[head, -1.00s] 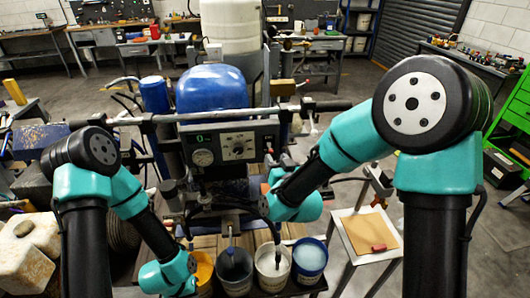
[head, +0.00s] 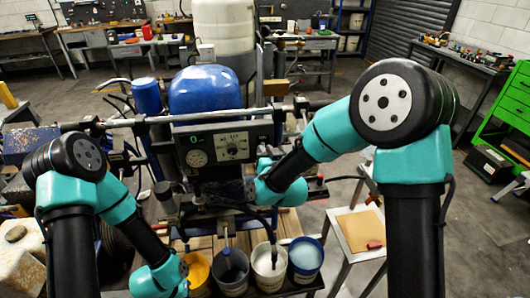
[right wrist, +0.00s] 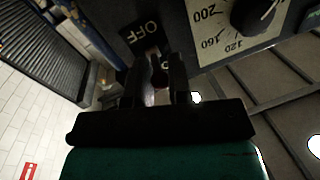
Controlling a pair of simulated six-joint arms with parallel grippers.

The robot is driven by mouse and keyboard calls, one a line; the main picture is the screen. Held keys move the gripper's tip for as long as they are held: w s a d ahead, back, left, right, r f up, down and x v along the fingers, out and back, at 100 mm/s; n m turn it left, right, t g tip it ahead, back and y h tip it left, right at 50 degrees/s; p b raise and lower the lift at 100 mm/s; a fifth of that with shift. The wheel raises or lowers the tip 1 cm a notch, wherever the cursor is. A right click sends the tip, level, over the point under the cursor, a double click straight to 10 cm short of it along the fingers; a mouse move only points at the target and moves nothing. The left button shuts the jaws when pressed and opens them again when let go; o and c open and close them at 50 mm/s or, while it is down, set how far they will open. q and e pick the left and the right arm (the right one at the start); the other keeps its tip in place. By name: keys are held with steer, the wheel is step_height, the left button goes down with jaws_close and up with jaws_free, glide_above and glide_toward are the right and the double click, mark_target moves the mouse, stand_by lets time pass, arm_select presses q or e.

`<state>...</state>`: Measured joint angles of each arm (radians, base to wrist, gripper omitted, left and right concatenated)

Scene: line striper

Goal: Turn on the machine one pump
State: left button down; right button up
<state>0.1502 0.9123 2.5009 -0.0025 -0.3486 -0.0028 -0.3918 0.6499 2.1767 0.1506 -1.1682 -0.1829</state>
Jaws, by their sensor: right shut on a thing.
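The line striper's control panel (head: 228,143) faces me in the head view, with a round gauge (head: 197,158), a dial (head: 232,146) and a small green display. In the right wrist view, a plate marked OFF (right wrist: 146,36) is right in front of my right gripper (right wrist: 162,76). Its fingers are shut on a small dark switch lever below the plate, mostly hidden between them. In the head view this gripper is at the panel's lower right, largely covered by my wrist. My left arm hangs low at the left; its fingers cannot be made out.
A yellow paint bucket (head: 196,269), a grey one (head: 230,270), a white one (head: 269,267) and a blue one (head: 305,258) stand below the machine. A small side table (head: 359,230) is at the right. Hoses and a long bar (head: 200,115) cross the machine.

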jaws_close()
steer(key=shift+r, duration=0.1)
steer(key=shift+w+r+m+g+h, duration=0.1)
steer(key=shift+r+m+g+h, duration=0.2)
steer(key=shift+g, duration=0.8)
steer(key=shift+w+r+m+g+h, duration=0.1)
steer(key=shift+r+g, duration=0.3)
steer(key=shift+g, duration=0.7)
steer(key=o, duration=0.6)
jaws_free()
steer(key=shift+c, duration=0.2)
steer(key=shift+s+r, duration=0.1)
steer(key=shift+s, duration=0.05)
